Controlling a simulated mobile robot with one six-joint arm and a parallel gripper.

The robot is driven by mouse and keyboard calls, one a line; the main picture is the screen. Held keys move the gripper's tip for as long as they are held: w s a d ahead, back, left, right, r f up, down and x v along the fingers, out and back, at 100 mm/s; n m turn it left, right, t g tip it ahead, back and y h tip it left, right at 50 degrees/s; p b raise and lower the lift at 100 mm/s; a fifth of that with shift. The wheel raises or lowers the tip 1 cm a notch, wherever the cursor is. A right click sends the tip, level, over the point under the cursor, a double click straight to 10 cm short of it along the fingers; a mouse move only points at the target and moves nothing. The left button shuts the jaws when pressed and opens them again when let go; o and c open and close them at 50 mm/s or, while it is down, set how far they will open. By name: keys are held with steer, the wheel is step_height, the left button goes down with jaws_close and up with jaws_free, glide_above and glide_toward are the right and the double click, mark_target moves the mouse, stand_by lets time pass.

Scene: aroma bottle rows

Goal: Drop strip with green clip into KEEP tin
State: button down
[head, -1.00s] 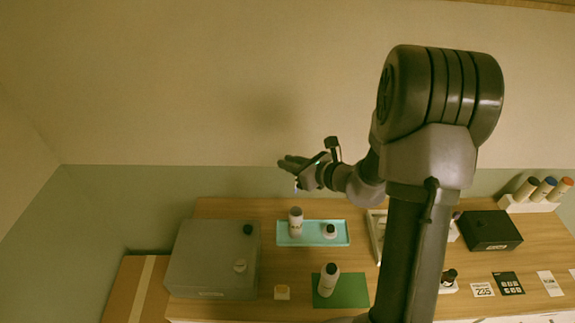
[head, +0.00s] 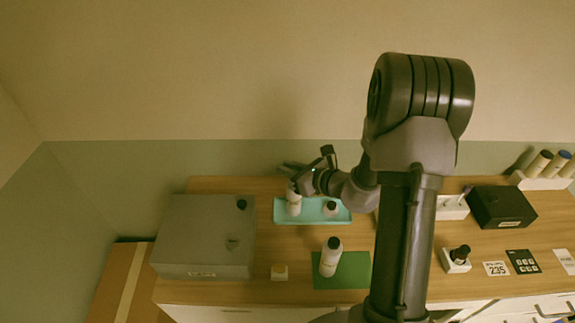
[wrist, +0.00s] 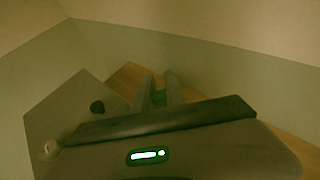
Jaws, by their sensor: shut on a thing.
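My gripper (head: 289,167) is above the far side of the turquoise tray (head: 312,220), close to the white bottle (head: 294,205) standing there. In the wrist view its two fingers (wrist: 159,88) are shut on a small green thing, which looks like the green clip (wrist: 158,98). The strip itself does not show clearly. I cannot read a KEEP label, so I cannot tell which container is the KEEP tin.
A grey case (head: 200,250) with a black cap (head: 241,204) on it stands at left. A black box (head: 502,207), cards (head: 496,269) and a bottle rack (head: 540,182) are at right.

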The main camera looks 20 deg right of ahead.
steer(key=shift+f+b, duration=0.4)
steer(key=shift+f, duration=0.6)
steer(key=c, duration=1.3)
jaws_free()
steer(key=s+d+b, duration=0.1)
steer(key=s+d, duration=0.2)
steer(key=s, duration=0.5)
steer(key=shift+s+d+b, duration=0.25)
steer(key=shift+s+b, duration=0.05)
steer(key=shift+b, duration=0.05)
